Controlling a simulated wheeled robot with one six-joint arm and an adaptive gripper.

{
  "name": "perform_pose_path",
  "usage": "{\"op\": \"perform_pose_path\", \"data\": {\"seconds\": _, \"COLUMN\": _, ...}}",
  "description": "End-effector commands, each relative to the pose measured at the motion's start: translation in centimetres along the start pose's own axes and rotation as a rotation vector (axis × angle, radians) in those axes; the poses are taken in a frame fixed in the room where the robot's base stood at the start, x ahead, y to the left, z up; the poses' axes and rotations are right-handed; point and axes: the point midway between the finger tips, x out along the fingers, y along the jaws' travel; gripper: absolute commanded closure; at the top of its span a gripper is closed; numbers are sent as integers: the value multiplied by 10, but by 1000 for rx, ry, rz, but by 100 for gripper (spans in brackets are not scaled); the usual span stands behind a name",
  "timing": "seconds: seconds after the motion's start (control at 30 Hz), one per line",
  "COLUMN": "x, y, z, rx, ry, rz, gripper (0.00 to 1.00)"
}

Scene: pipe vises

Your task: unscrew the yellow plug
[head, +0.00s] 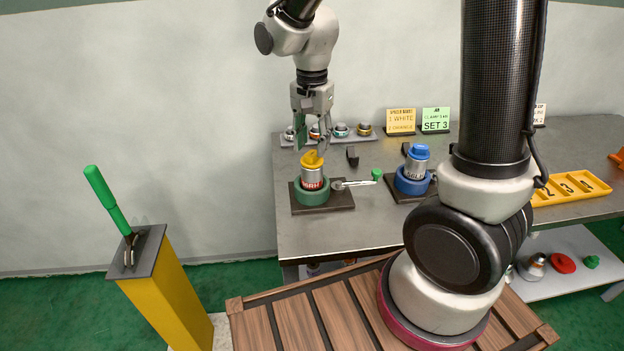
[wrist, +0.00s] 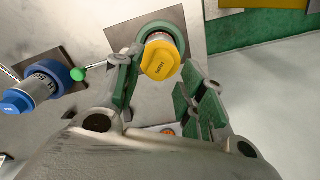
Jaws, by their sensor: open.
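The yellow plug (head: 312,159) sits on top of a metal pipe piece (head: 312,174) with a red label, held upright in a green round vise (head: 312,193) on a dark plate. In the wrist view the yellow plug (wrist: 160,62) shows a raised grip bar and lies just beyond the fingertips. My gripper (head: 312,146) is above the plug, pointing down, with its green-padded fingers open. In the wrist view my gripper (wrist: 155,85) has one finger on each side below the plug; I cannot tell whether either touches it. Nothing is between the fingers.
A blue vise (head: 411,182) with a blue-plugged pipe (head: 417,160) stands to the right. A vise handle with a green knob (head: 376,174) reaches between them. A rack of fittings (head: 341,131) and sign cards (head: 401,121) stand behind.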

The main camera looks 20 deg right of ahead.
Motion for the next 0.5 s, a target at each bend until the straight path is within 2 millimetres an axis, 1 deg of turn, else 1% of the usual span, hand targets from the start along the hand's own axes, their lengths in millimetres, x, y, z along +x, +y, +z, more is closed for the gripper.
{"op": "perform_pose_path", "data": {"seconds": 0.23, "x": 3, "y": 0, "z": 0, "rx": -2, "ry": 0, "rz": 1, "gripper": 60}}
{"op": "perform_pose_path", "data": {"seconds": 0.5, "x": 21, "y": 0, "z": 0, "rx": -3, "ry": -1, "rz": 2, "gripper": 60}}
